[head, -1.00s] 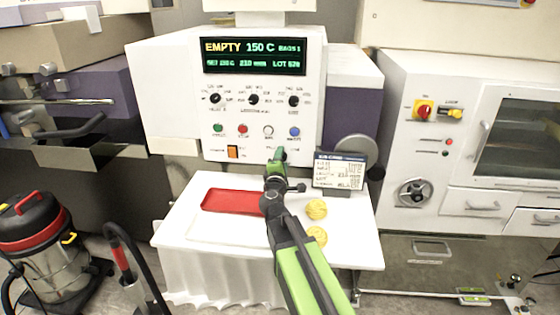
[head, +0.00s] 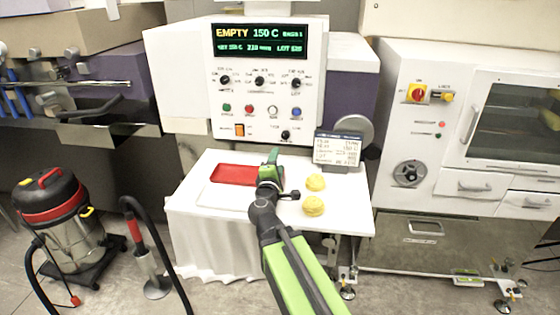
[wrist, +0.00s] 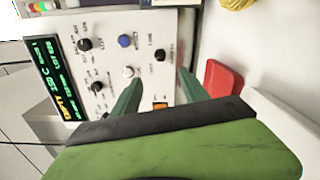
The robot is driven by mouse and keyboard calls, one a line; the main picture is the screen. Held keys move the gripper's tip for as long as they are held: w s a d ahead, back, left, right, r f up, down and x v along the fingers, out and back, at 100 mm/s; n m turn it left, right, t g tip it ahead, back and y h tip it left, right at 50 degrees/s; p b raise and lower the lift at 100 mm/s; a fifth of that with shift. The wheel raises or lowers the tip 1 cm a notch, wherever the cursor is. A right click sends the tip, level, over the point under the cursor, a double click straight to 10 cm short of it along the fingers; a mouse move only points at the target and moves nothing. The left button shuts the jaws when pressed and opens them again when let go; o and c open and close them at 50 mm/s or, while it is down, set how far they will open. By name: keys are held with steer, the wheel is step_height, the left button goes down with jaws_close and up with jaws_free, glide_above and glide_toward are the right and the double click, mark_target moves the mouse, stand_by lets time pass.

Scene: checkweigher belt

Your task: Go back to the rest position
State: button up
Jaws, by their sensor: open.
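My gripper (head: 271,160) is above the white table (head: 202,226), in front of the machine's control panel. In the wrist view my gripper (wrist: 158,92) shows two green fingers spread apart with nothing between them. The control panel (head: 262,67) has a lit display reading EMPTY 150 C, dark knobs and several coloured buttons. In the wrist view the control panel (wrist: 112,75) appears turned on its side behind the fingers. Part of the table top is hidden by my arm.
A red tray (head: 233,174) and two yellow round items (head: 314,205) are on the table, with a small sign (head: 337,149) behind them. A vacuum cleaner (head: 62,210) stands on the floor at left. A white cabinet (head: 455,130) stands at right.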

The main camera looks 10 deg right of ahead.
steer(key=d+r+m+g+h+p, duration=0.1)
steer(key=d+r+p, duration=0.2)
steer(key=r+p, duration=0.2)
steer(key=d+r+m+p, duration=0.1)
steer(key=d+r+p, duration=0.2)
steer(key=r+p, duration=0.25)
steer(key=s+d+m+g+h+p, duration=0.2)
steer(key=s+d+m+g+p, duration=0.2)
steer(key=d+m+p, duration=0.3)
steer(key=s+f+m+g+y+p, duration=0.3)
steer(key=s+f+m+g+p, duration=0.2)
steer(key=s+f+g+p, duration=0.15)
steer(key=s+a+f+m+g+y+b, duration=0.25)
steer(key=s+a+f+g+y, duration=0.35)
steer(key=s+a, duration=0.45)
steer(key=shift+t, duration=0.25)
steer(key=f+b, duration=0.5)
steer(key=shift+s+d+f, duration=0.1)
steer(key=shift+s, duration=0.3)
